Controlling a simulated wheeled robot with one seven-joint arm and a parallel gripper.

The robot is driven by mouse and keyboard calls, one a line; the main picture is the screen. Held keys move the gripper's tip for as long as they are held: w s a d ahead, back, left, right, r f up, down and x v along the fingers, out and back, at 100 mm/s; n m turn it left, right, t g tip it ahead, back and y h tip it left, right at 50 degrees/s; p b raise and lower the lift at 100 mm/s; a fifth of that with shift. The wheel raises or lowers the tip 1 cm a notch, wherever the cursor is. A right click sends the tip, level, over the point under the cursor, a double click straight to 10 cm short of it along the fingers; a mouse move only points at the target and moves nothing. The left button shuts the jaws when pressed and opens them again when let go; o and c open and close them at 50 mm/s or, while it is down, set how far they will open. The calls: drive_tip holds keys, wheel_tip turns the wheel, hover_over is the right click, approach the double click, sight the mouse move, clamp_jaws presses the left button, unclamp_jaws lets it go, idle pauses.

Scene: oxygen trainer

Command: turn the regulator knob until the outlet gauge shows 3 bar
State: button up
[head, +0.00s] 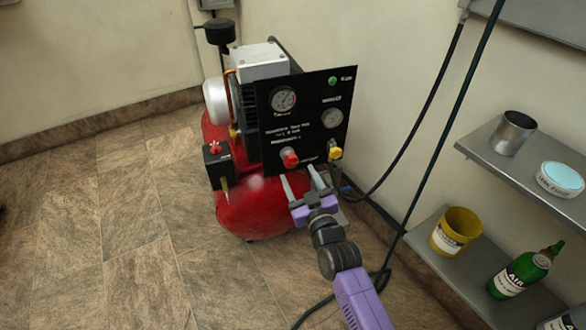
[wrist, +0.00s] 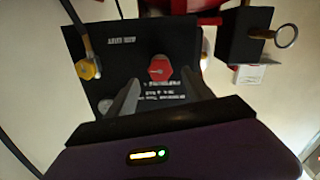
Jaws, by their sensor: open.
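The red regulator knob (head: 289,158) sits low on the black panel (head: 300,142) of the red compressor. In the wrist view the red knob (wrist: 159,69) is ahead of my fingers, near the middle. Two gauges are on the panel: a larger one (head: 283,99) at upper left and a smaller one (head: 332,118) at right. Their needles are too small to read, and I cannot tell which is the outlet gauge. My gripper (head: 300,184) is open and empty, just below the knob in the head view. In the wrist view its fingers (wrist: 159,98) are apart and not touching the knob.
A yellow knob (head: 335,153) is right of the red one, with a hose nearby. A black box with a red switch (head: 215,148) is at the left. Shelves (head: 478,148) with cans and a bottle stand at right. The floor at left is clear.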

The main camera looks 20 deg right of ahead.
drive_tip(key=shift+w+b, duration=0.7)
drive_tip(key=shift+w, duration=1.95)
clamp_jaws()
drive_tip(key=shift+m, duration=1.1)
unclamp_jaws()
drive_tip(key=shift+s, duration=0.15)
drive_tip(key=p, duration=0.3)
approach(292, 164)
drive_tip(key=shift+w+r, duration=0.1)
drive_tip(key=shift+w, duration=0.6)
